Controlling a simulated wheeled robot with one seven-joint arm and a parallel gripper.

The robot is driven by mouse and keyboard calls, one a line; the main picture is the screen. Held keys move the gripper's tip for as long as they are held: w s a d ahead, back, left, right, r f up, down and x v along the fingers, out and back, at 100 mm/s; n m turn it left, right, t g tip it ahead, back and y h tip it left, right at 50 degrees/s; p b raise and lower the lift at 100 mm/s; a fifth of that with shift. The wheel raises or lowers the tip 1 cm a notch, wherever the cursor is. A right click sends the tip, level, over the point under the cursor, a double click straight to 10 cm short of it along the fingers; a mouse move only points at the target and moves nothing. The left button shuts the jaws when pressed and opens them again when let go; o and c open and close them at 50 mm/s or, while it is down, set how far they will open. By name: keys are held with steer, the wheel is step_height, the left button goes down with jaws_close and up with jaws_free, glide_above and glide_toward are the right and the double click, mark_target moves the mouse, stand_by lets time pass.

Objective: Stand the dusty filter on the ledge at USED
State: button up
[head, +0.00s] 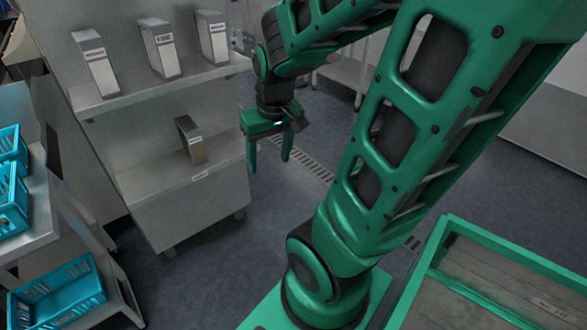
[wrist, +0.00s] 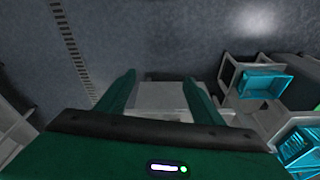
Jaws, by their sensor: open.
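The dusty filter (head: 196,152), a narrow block with a brownish front and dark top, stands upright on the lower ledge (head: 145,172) in the head view. It stands behind a small pale label (head: 200,175) on the ledge's front edge, whose writing is too small to read. My gripper (head: 269,165) is open and empty, fingers pointing down, to the right of the ledge and apart from the filter. In the wrist view my gripper (wrist: 160,80) shows two spread green fingers with nothing between them. I cannot make out the filter there.
Three pale filters (head: 97,66) (head: 160,49) (head: 212,38) stand on the upper shelf (head: 125,92). Blue crates (head: 55,293) sit on a stand at the left. A green-rimmed tray (head: 485,255) is at the lower right. Open floor lies right of the shelf unit.

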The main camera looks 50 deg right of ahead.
steer(key=s+a+r+m+g+y, duration=0.1)
steer(key=s+a+r+m+g, duration=0.1)
steer(key=s, duration=0.8)
steer(key=shift+r, duration=0.45)
steer(key=shift+s, duration=0.1)
